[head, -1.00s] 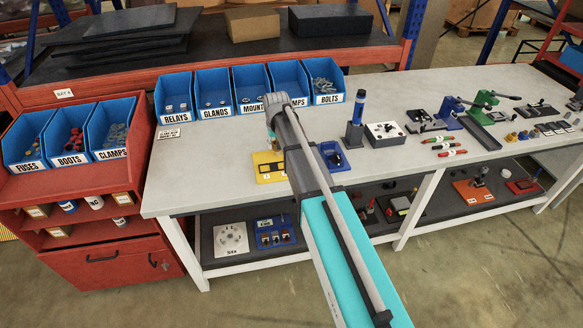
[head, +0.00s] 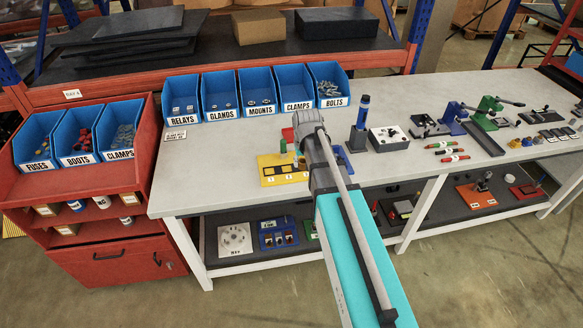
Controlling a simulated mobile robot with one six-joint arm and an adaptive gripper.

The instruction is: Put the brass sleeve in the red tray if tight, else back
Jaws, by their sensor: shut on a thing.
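My arm (head: 345,215) reaches from the bottom over the workbench, and its wrist (head: 308,125) is above the front middle. My gripper is hidden behind the arm, so its jaws and anything in them do not show. A small red patch (head: 288,135) just left of the wrist may be part of the red tray; most of it is covered. I cannot make out the brass sleeve.
Blue bins (head: 260,108) line the back of the bench. Clamps and small parts fill the right side. The bench's left front is clear.

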